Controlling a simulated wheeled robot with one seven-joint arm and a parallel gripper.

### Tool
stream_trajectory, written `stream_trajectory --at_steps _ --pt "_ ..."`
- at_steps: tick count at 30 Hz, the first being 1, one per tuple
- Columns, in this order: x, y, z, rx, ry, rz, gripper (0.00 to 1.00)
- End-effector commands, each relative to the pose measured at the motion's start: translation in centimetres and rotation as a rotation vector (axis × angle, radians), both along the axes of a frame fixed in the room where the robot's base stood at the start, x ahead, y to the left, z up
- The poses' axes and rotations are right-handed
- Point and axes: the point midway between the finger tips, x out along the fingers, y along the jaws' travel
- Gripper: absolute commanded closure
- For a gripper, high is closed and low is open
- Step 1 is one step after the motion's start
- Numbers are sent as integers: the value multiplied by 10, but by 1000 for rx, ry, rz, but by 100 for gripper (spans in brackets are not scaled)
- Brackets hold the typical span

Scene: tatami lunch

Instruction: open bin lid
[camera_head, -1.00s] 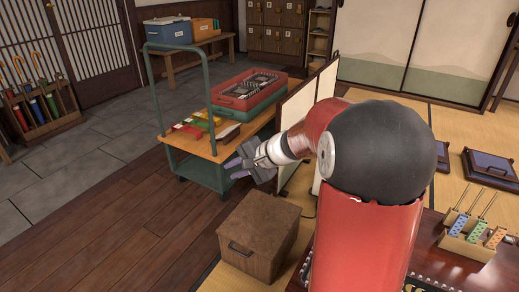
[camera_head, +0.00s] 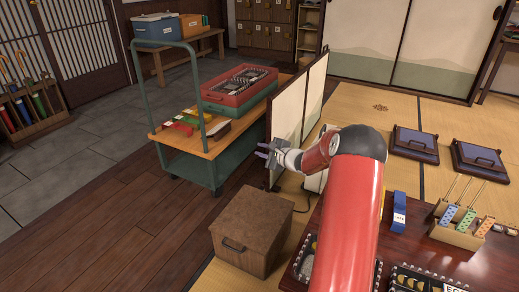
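A brown box-shaped bin (camera_head: 250,238) stands on the floor left of my arm. Its flat brown lid (camera_head: 256,215) lies closed on top, and a dark handle (camera_head: 234,245) is on its front face. My gripper (camera_head: 262,150) is beyond the bin and above it in the picture, near the cart and the folding screen.
A green cart (camera_head: 192,165) with a red crate (camera_head: 225,97) stands behind the bin. A folding screen (camera_head: 290,110) is beside my gripper. A low table (camera_head: 420,250) with food boxes is at right. The wooden floor left of the bin is clear.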

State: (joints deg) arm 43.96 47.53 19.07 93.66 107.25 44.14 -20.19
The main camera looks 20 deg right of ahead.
Motion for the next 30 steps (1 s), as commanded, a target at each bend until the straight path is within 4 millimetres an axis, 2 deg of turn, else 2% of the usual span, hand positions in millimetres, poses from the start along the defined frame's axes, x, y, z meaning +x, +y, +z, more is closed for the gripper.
stream_trajectory --at_steps 5,13,14,18,30 --pt "14 5 -3 0 1 1 80" --pt "16 6 -4 0 1 1 80" --pt "16 6 -4 0 1 1 82" --pt "16 6 -4 0 1 1 100" --pt "15 6 -4 -1 0 1 100"
